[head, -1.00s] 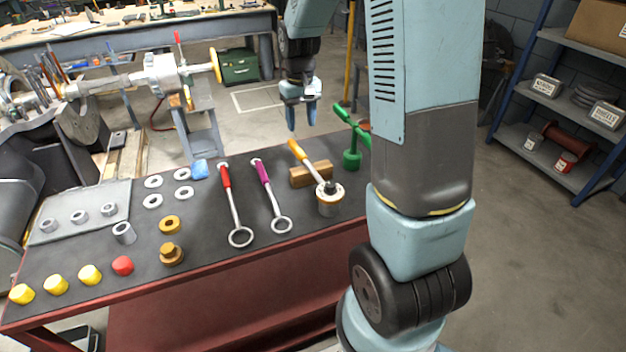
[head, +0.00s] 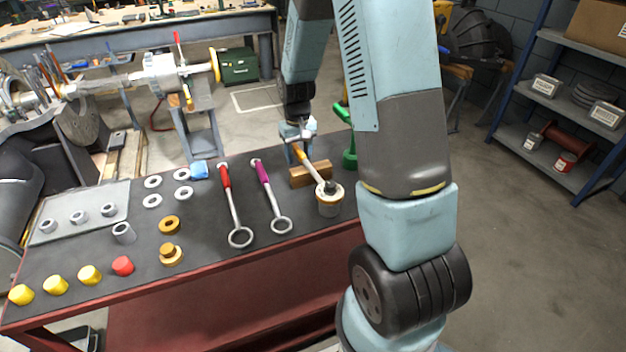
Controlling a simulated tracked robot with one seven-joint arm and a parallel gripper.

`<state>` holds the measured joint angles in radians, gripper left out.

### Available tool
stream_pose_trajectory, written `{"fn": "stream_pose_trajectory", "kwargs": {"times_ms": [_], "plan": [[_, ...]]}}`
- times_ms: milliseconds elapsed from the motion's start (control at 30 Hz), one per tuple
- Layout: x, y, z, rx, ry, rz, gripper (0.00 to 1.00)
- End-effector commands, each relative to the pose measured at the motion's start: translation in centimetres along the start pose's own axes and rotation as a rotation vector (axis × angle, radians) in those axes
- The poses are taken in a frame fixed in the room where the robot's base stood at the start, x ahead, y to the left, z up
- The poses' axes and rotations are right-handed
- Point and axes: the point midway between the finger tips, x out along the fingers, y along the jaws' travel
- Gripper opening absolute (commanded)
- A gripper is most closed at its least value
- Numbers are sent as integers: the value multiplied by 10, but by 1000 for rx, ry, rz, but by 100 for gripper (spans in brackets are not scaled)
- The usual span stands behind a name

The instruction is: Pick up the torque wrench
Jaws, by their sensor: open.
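The torque wrench (head: 313,167) has an orange handle and a metal shaft. It lies tilted, its shaft over a wooden block (head: 322,174) and its round dark head on a light cylindrical piece (head: 329,206) at the front right of the bench. My gripper (head: 297,158) is open and points down at the orange handle's far end. One finger shows left of the handle; the other is hard to make out. I cannot tell whether the fingers touch the handle.
A purple-handled wrench (head: 270,195) and a red-handled wrench (head: 231,200) lie to the left on the dark bench mat (head: 200,235). A green tool (head: 349,158) stands just right of the block, partly behind my arm. Washers, caps and a blue block lie further left.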

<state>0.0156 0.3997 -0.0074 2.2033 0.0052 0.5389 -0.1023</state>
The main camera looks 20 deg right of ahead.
Motion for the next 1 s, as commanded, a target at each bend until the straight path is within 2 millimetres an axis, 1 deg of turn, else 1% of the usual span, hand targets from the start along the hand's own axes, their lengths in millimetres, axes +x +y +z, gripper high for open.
{"fn": "stream_pose_trajectory", "kwargs": {"times_ms": [33, 100, 200, 500, 1000], "plan": [[8, -2, 0, 0, -3, 0, 51], [15, -1, 0, 1, -2, 0, 51], [23, -1, 0, 1, -1, 0, 51], [26, -1, 0, 0, 0, 0, 51], [25, -2, -1, 0, 0, 0, 3]]}}
